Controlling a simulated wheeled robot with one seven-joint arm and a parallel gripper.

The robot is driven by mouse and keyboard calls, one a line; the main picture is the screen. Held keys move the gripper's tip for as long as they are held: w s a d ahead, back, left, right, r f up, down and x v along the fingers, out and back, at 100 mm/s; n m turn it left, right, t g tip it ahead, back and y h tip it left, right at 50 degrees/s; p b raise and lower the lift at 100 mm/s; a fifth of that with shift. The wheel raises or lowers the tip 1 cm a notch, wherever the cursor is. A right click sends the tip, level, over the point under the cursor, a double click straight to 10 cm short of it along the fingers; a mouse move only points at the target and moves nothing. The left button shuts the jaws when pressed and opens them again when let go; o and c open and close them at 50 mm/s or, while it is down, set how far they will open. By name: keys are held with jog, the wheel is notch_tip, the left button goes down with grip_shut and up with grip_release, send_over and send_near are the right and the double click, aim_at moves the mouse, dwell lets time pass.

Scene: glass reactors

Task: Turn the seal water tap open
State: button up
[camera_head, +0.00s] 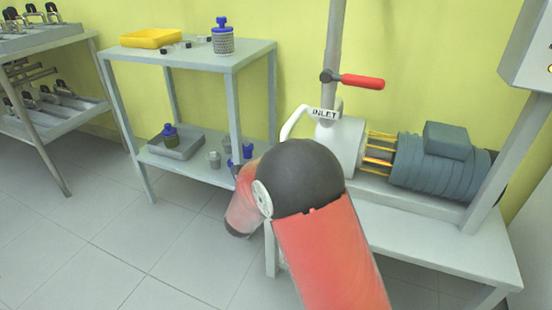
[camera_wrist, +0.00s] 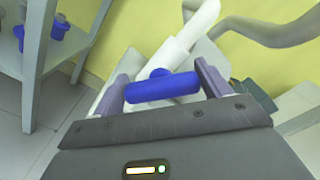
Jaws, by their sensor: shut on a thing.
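In the wrist view, my gripper (camera_wrist: 162,90) is shut on a blue tap handle (camera_wrist: 160,88), with one finger at each end of it. The handle lies across the picture, with a rounded blue hub behind its middle. A white pipe (camera_wrist: 168,55) runs up and to the right behind the handle. I take this to be the seal water tap; no label on it shows. In the head view, my own arm hides both my gripper and the blue handle.
A blue-grey motor (camera_head: 425,170) stands on the white bench (camera_head: 440,225). A grey shelf (camera_head: 190,60) stands left, with clear floor in front.

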jog(key=n+p, duration=0.4)
jog(key=shift+a+r+p, duration=0.1)
jog(key=shift+a+p, duration=0.05)
jog(key=shift+p, duration=0.25)
jog(key=shift+f+n+p, duration=0.2)
jog(key=shift+n+p, duration=0.8)
jog(key=shift+n, duration=0.3)
jog(key=shift+f, duration=0.1)
jog(key=o, duration=1)
jog(key=v, duration=0.7)
jog(key=shift+s, duration=0.4)
